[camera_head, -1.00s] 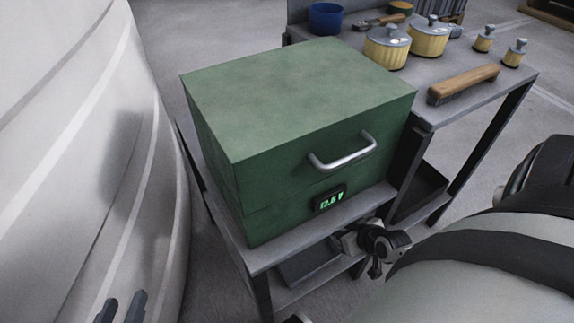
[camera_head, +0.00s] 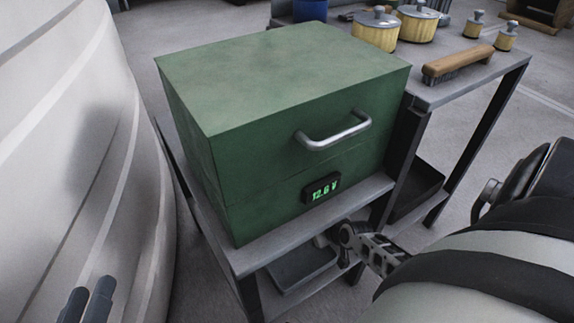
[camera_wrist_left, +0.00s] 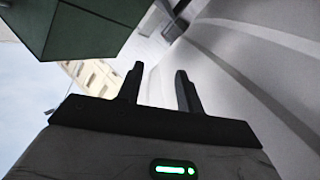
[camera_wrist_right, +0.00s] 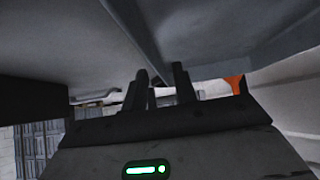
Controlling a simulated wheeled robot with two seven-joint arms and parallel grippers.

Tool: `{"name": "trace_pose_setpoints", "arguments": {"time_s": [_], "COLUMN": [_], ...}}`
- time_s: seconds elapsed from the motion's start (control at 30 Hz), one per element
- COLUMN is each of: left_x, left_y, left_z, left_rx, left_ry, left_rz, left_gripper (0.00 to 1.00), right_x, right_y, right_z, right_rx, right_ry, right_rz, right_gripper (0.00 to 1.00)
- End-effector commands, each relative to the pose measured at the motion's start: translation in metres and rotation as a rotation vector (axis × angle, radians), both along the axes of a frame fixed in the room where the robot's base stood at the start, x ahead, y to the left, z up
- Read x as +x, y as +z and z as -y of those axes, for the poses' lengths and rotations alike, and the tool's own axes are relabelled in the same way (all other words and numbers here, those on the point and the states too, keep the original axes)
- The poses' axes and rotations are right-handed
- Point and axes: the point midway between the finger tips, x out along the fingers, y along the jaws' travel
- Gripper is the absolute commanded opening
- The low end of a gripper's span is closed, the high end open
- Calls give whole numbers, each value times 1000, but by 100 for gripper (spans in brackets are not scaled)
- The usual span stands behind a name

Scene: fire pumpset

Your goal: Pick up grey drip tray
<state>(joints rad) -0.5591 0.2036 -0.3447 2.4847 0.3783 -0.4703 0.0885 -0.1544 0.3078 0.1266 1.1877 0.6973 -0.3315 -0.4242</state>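The grey drip tray (camera_head: 302,266) is a shallow rectangular tray on the lower shelf, under the green box, in the head view. The upper shelf hides its back part. My right gripper (camera_head: 335,256) is just right of the tray, partly under the upper shelf edge. Whether it touches the tray is unclear. In the right wrist view its fingers (camera_wrist_right: 160,78) stand apart with nothing clearly between them. My left gripper (camera_head: 86,304) is at the lower left, far from the tray. In the left wrist view its fingers (camera_wrist_left: 158,80) are open and empty.
The green box (camera_head: 290,120) with a handle and a lit display fills the upper shelf (camera_head: 300,228). A large white tank (camera_head: 70,150) stands at the left. A table at the right holds a brush (camera_head: 458,64) and yellow-sided pots (camera_head: 375,30). A dark tray (camera_head: 415,195) lies below it.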

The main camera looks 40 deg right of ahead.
Motion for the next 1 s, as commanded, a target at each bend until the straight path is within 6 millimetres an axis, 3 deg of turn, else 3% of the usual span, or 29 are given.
{"name": "trace_pose_setpoints", "arguments": {"time_s": [0.1,0.4,0.5,1.0], "left_x": [0,-1,-1,0], "left_y": [-1,4,4,8], "left_z": [2,3,3,2], "left_rx": [-52,-74,-72,-59], "left_ry": [-7,-11,-10,-7], "left_rz": [9,10,10,14], "left_gripper": [36,36,36,36], "right_x": [11,14,14,15], "right_y": [-14,-14,-14,-7], "right_z": [1,2,2,2], "right_rx": [1,1,0,0], "right_ry": [-1,-1,0,-1], "right_rz": [1,-1,-1,3], "right_gripper": [28,28,0,0]}}
